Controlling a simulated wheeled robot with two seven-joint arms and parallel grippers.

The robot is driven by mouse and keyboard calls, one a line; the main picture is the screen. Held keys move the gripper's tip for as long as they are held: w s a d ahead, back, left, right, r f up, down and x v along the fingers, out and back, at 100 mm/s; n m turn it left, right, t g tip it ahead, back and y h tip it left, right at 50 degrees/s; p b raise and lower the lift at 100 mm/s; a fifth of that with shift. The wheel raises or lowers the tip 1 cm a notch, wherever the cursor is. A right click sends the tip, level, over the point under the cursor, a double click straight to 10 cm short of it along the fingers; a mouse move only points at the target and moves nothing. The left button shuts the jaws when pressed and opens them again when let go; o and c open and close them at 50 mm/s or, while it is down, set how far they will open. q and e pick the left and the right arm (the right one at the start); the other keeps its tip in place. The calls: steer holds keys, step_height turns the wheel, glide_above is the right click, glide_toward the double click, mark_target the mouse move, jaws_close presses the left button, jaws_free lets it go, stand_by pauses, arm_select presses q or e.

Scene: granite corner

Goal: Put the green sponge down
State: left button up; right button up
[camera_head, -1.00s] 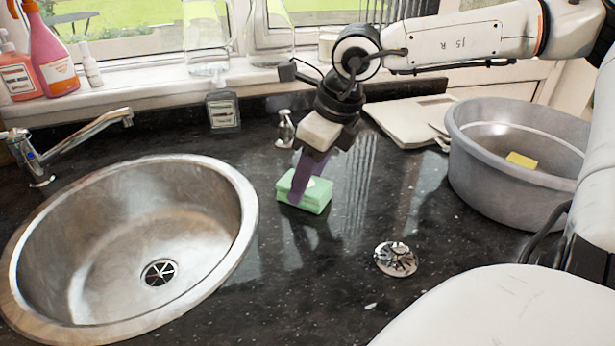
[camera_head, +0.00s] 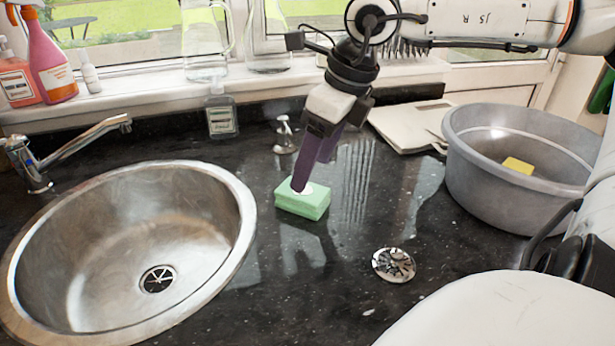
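The green sponge (camera_head: 313,208) lies flat on the dark granite worktop, right of the sink, with a pale patch on its top. My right gripper (camera_head: 312,176) has purple fingers and points down just above the sponge. The two fingers show apart, one nearer and one behind, and the gripper looks open and empty. The nearer fingertip overlaps the sponge's top in this view, so I cannot tell whether it touches. My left gripper is not in view.
A round steel sink (camera_head: 90,260) fills the left. A grey basin (camera_head: 500,185) with a yellow sponge (camera_head: 518,165) stands at the right. A metal strainer (camera_head: 394,265) lies in front. Bottles line the windowsill. The worktop between sink and strainer is clear.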

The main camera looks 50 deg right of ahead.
steer(key=v, duration=0.6)
stand_by(0.5)
